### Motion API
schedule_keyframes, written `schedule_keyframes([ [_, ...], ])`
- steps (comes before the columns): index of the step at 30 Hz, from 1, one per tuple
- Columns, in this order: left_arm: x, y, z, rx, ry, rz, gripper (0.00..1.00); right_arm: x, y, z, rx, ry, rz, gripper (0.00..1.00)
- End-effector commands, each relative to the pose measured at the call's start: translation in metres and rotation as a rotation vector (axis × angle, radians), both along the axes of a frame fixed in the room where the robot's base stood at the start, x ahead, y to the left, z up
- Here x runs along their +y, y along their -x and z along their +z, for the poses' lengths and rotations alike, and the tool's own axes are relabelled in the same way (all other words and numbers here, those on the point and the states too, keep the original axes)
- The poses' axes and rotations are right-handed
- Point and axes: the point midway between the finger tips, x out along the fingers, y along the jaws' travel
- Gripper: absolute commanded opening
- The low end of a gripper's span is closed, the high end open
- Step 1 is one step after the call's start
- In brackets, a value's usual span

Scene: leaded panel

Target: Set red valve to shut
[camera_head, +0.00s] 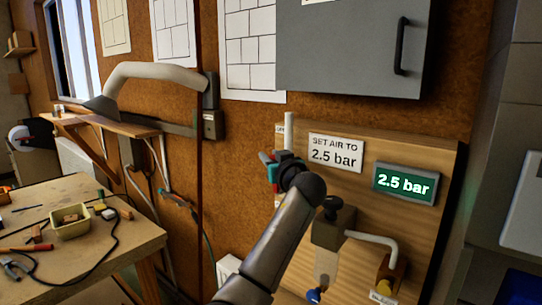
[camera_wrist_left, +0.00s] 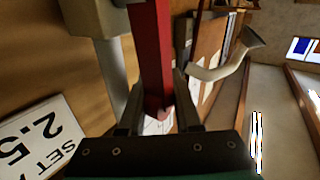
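The red valve handle (camera_wrist_left: 152,50) runs down the wrist view between the two fingers of my left gripper (camera_wrist_left: 158,90). The fingertips sit close against both its sides, and the gripper looks shut on it. In the head view only a little red of the handle (camera_head: 265,158) shows beside my left gripper (camera_head: 277,165), in front of the wooden board. A pale vertical pipe (camera_head: 289,128) rises just behind; it also shows in the wrist view (camera_wrist_left: 112,70). My gripper and forearm hide most of the valve. My right gripper is not in view.
A sign (camera_head: 335,152) reads "SET AIR TO 2.5 bar"; the green display (camera_head: 404,184) reads 2.5 bar. A regulator with a black knob (camera_head: 332,206) sits close right of my forearm. A grey cabinet (camera_head: 345,45) hangs above. A cluttered workbench (camera_head: 130,238) stands left.

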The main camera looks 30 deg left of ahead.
Motion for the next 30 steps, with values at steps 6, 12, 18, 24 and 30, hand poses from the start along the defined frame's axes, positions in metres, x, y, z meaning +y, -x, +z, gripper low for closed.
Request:
schedule_keyframes([
  [6,0.0002,-0.0002,-0.0001,0.0,0.0,0.0,0.32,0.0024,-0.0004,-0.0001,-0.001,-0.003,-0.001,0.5],
  [12,0.0001,-0.0001,-0.0002,0.0,0.0,0.0,0.12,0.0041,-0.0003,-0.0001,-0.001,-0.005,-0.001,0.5],
  [18,-0.0001,-0.0001,-0.0003,0.001,0.001,0.0,0.0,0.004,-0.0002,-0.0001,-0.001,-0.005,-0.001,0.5],
  [24,-0.0001,0.0,-0.0004,0.001,0.0,0.0,0.0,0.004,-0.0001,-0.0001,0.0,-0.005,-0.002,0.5],
  [30,-0.0002,0.0,-0.0006,0.001,0.0,0.0,0.0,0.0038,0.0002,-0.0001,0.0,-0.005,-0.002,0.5],
])
